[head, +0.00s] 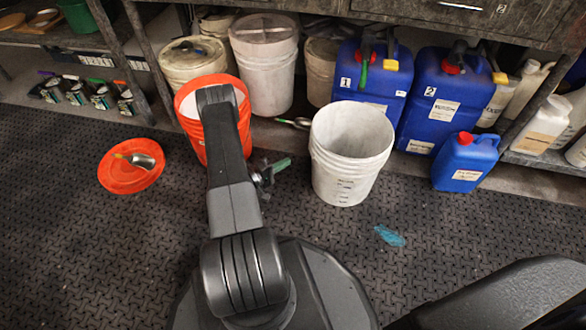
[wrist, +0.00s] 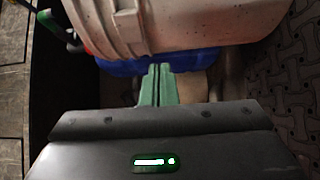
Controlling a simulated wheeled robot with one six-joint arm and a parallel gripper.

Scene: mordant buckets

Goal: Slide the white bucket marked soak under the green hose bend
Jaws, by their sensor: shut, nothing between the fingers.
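An open white bucket (head: 345,180) stands upright on the floor mat, with small dark marks on its front that I cannot read. Its pale wall also fills the top of the wrist view (wrist: 140,25). A green hose bend (head: 363,68) hangs at the front of the blue canister numbered 1, behind the bucket and slightly right of its middle. A green piece also shows in the wrist view (wrist: 50,24). My gripper (head: 285,164) is shut and empty, its green fingers left of the bucket. The fingers show pressed together in the wrist view (wrist: 157,72); contact with the bucket is unclear.
An orange bucket (head: 187,112) stands left of my gripper. Blue canisters 1 (head: 345,80) and 2 (head: 425,105) stand behind the bucket, with a small blue jug (head: 462,165) at right. A blue glove-like item (head: 389,236) and an orange lid (head: 118,178) lie on the mat.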

